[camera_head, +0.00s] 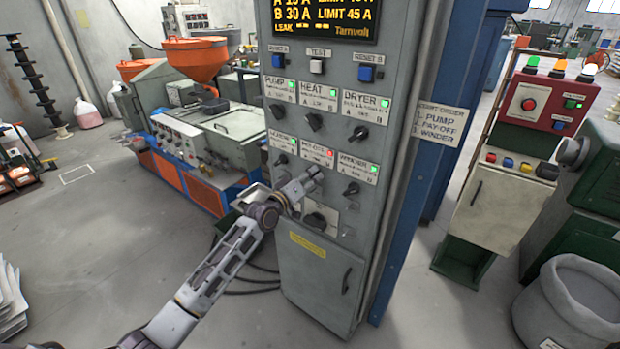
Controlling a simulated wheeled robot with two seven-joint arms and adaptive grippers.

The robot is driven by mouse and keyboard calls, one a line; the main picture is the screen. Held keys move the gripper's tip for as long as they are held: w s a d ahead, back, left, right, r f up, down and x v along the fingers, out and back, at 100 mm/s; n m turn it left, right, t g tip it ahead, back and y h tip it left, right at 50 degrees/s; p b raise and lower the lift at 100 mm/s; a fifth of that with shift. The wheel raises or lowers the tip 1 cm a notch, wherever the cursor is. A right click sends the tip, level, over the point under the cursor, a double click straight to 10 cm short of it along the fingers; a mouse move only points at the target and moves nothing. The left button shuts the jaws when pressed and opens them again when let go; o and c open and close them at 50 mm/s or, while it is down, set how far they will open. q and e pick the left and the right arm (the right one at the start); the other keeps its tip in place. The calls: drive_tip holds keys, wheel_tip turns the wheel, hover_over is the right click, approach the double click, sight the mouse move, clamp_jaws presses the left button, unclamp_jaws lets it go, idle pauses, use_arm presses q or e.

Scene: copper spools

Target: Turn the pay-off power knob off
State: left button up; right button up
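The grey control cabinet (275,55) stands in the middle of the head view. The pay-off knob below that label is hidden behind my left gripper (314,177). This gripper reaches up from the lower left, with its fingertips at the panel just under the label. I cannot tell whether its fingers are closed or touch the knob. My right gripper is not in view.
Neighbouring knobs are close: the winder knob (351,188) to the right, the heat knob (314,121) above and a larger switch (316,220) below. A start-order sign (438,123) hangs at right. An orange-hoppered machine (197,60) stands behind left.

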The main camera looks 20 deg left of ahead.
use_arm(q)
clamp_jaws()
drive_tip(key=shift+m, duration=0.3)
drive_tip(key=m, duration=0.3)
drive_tip(key=shift+m, duration=0.4)
drive_tip(key=shift+m+p, duration=0.3)
drive_tip(key=shift+m, duration=1.9)
unclamp_jaws()
